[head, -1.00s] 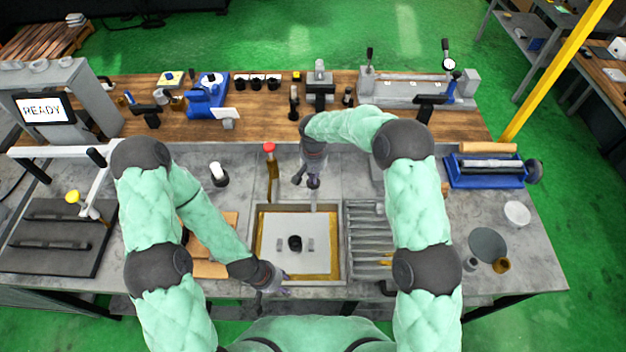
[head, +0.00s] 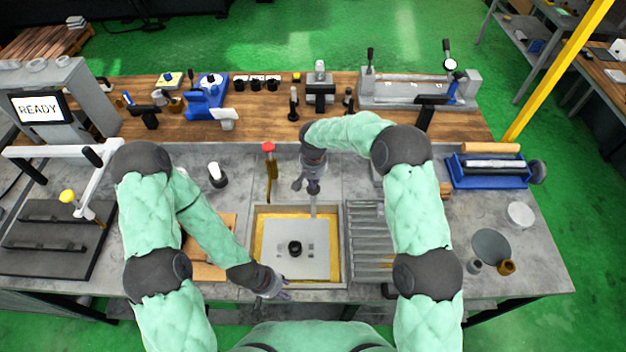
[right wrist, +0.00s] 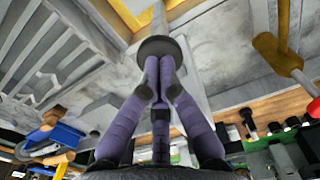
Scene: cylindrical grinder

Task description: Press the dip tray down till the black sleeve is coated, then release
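The dip tray (head: 277,262) is a grey square plate inside a tank (head: 343,230) of yellow liquid. The black sleeve (head: 294,248) stands at the tray's middle, between small grey blocks; whether it is coated I cannot tell. A dark round pad (right wrist: 160,46) tops a grey upright post (right wrist: 159,16) at the tank's far side. My right gripper (head: 313,185) is above that post, its purple fingers drawn together, with fingertips (right wrist: 160,62) at the pad and seemingly touching it. My left gripper (head: 278,292) is low at the tank's front left edge; its fingers are too small to read.
A red-topped brass lever (head: 270,168) stands left of the post. A grey ribbed rack (head: 368,240) adjoins the tank on the right. A white-capped bottle (head: 217,174) stands to the left. A screen reading READY (head: 40,108) is at far left.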

